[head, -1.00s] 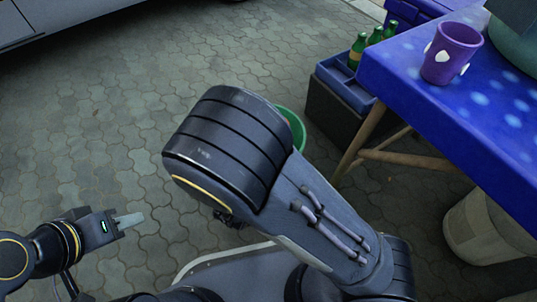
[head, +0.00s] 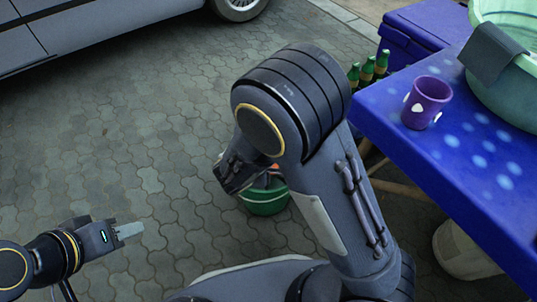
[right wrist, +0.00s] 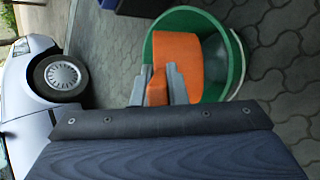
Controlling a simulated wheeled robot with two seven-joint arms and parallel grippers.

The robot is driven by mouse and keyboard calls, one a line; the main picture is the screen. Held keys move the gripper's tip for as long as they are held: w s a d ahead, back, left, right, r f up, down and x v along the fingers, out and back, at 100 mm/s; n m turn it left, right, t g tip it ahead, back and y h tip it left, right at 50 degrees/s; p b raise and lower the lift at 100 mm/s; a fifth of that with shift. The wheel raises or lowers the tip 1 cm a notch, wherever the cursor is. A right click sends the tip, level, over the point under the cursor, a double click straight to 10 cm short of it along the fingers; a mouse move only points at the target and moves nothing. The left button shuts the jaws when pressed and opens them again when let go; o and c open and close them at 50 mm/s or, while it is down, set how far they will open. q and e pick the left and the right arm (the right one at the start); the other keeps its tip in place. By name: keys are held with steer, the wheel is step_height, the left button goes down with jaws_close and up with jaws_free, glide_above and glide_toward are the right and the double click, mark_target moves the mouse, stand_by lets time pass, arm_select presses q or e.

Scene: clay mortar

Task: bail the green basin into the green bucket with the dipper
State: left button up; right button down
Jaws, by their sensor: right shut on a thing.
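The light green basin (head: 510,90) stands on the blue table at the upper right, a dark cloth over its rim. The green bucket (head: 264,200) stands on the paving, partly hidden by my right arm. It also shows in the right wrist view (right wrist: 237,70). My right gripper (right wrist: 158,86) is shut on the handle of the orange dipper (right wrist: 180,55). The dipper overlaps the bucket's opening; I cannot tell how deep it sits or whether it holds water. My left gripper (head: 128,230) hangs empty at the lower left, seen side-on, its jaw gap unclear.
A purple cup (head: 427,102) stands near the edge of the blue table (head: 470,165). Green bottles (head: 368,70) stand in a crate behind it. A pale bucket (head: 462,250) is under the table. A car (head: 90,30) is parked at the back. The paving at left is clear.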

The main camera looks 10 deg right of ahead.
steer(key=shift+w+d+r+g+p, duration=0.1)
steer(key=shift+w+r+g+p, duration=0.3)
steer(key=shift+p, duration=0.95)
steer(key=shift+w+r+g+p, duration=0.2)
steer(key=shift+r+p, duration=0.45)
steer(key=shift+p, duration=0.7)
steer(key=shift+w+d+r+g+p, duration=0.1)
steer(key=shift+w+r+g+p, duration=0.3)
steer(key=shift+p, duration=0.95)
steer(key=w+d+r+n+g+y+p, duration=0.1)
steer(key=w+g+p, duration=0.4)
steer(key=w+p, duration=0.5)
steer(key=r+p, duration=0.1)
steer(key=p, duration=0.1)
steer(key=shift+w+d+r+n+g+y+p, duration=0.25)
steer(key=shift+d+r+n+g+y+p, duration=0.05)
steer(key=shift+d+r+n+y+p, duration=0.1)
